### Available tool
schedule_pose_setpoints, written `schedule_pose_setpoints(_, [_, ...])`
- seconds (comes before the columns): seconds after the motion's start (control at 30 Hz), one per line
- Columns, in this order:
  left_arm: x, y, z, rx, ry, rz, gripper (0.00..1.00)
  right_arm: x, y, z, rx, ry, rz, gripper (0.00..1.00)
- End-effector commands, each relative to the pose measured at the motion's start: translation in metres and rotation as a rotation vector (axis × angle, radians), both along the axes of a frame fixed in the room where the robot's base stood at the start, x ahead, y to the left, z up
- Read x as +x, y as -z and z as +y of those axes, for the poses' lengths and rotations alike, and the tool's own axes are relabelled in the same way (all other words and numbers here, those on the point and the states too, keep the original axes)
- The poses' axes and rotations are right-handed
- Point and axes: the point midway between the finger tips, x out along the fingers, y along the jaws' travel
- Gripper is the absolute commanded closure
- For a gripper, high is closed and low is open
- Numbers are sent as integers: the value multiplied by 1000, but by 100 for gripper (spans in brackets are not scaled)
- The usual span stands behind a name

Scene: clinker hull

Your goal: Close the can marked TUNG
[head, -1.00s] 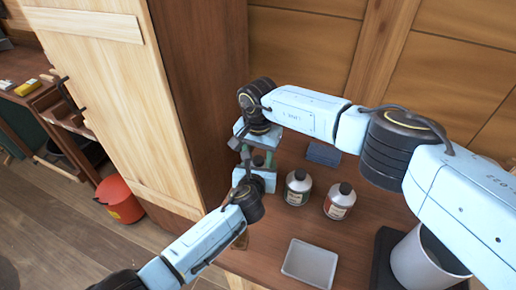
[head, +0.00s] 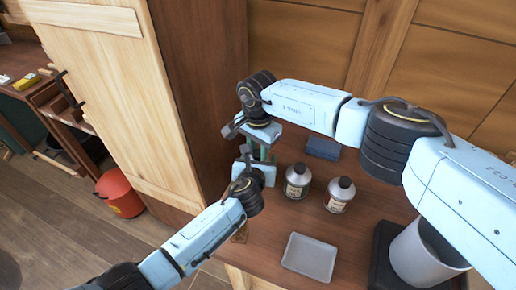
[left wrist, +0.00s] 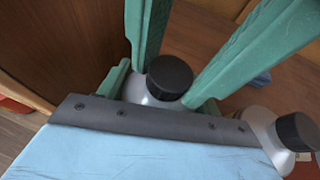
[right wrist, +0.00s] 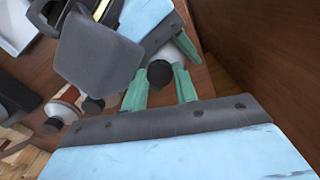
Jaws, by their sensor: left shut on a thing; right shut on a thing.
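A pale grey can with a black cap (left wrist: 170,77) stands between my two grippers; its label is hidden, so I cannot read TUNG. My left gripper (left wrist: 160,95) is shut on the can's body (left wrist: 147,93), its green fingers on either side. My right gripper (right wrist: 160,78) comes from above with its fingers around the black cap, which also shows in the right wrist view (right wrist: 160,74). The cap sits on the can's top; I cannot tell how tight. In the head view the grippers meet near the cabinet side (head: 258,155) and mostly hide this can.
Two capped cans, one with a dark label (head: 297,181) and one with a red label (head: 339,196), stand to the right. A white tray (head: 309,257), a blue block (head: 323,148) and a grey bin (head: 425,255) are on the bench. The tall cabinet (head: 200,90) stands close on the left.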

Motion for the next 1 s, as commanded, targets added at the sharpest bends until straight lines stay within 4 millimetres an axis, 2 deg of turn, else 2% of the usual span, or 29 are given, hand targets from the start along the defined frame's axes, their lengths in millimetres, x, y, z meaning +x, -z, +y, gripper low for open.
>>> schedule_pose_setpoints(0.27, [-1,0,-1,0,3,1,100,1,-1,1,3,9,-4,98])
schedule_pose_setpoints(0.3, [-1,0,-1,0,3,1,100,1,-1,1,3,8,-4,66])
schedule_pose_setpoints(0.43, [-1,0,-1,-1,3,1,100,0,-1,1,3,8,-3,49])
schedule_pose_setpoints(0.7, [0,1,0,-1,0,1,100,0,-3,0,1,7,-1,49])
schedule_pose_setpoints(1.0, [0,1,1,1,-2,1,100,0,-40,1,2,6,-1,49])
